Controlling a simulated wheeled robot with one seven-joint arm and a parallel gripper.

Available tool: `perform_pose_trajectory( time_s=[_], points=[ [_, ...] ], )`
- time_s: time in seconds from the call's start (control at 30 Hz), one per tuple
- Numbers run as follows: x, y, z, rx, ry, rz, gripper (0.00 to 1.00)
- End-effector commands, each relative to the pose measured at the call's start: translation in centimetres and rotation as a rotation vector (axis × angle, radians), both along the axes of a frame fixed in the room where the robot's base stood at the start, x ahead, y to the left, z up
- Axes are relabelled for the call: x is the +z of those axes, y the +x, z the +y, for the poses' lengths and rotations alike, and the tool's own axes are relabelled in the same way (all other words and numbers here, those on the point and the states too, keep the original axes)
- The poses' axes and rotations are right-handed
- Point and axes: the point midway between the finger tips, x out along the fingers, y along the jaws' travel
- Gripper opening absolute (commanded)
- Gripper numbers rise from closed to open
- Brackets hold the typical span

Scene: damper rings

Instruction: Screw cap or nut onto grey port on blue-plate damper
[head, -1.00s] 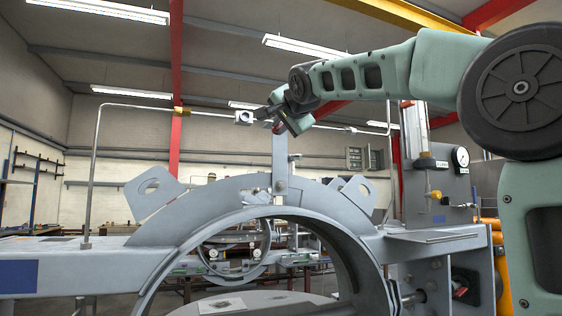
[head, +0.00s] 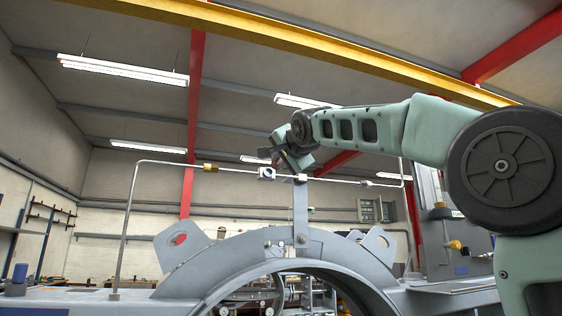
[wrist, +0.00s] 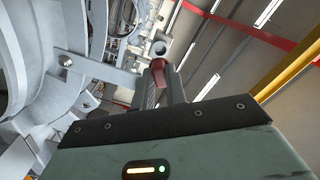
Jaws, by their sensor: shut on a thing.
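My gripper (head: 267,153) is raised at the end of the outstretched arm, just above a light grey block (head: 267,173) with a round opening on the thin overhead pipe. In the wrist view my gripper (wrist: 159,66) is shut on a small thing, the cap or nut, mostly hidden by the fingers. A dark red patch shows between the fingers. A round grey ring (wrist: 159,48) shows at the fingertips; I cannot tell whether it is the held part or a port. Only the top of a blue plate (head: 40,312) shows at the lower left.
The thin pipe (head: 170,163) with a brass fitting (head: 210,167) runs across at gripper height. A grey upright post (head: 300,205) rises from the large grey arched ring (head: 235,260) below. Lugs (head: 178,245) stand on the ring. A panel with valves (head: 455,246) is at right.

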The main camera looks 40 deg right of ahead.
Motion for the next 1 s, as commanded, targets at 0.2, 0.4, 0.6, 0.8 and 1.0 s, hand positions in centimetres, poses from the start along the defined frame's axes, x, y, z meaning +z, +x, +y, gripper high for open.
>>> perform_pose_trajectory(
  time_s=[0.2, 0.4, 0.6, 0.8, 1.0],
  points=[
    [0.1, 2.1, -0.6, -0.001, 0.0, 0.002, 0.0],
    [0.1, 3.1, -0.9, -0.001, -0.001, 0.0, 0.0],
    [0.1, 3.5, -1.0, -0.001, -0.001, 0.001, 0.0],
    [0.1, 4.4, -1.3, 0.0, 0.0, 0.0, 0.0],
    [0.1, 4.9, -1.5, -0.001, 0.0, -0.001, 0.0]
  ],
)
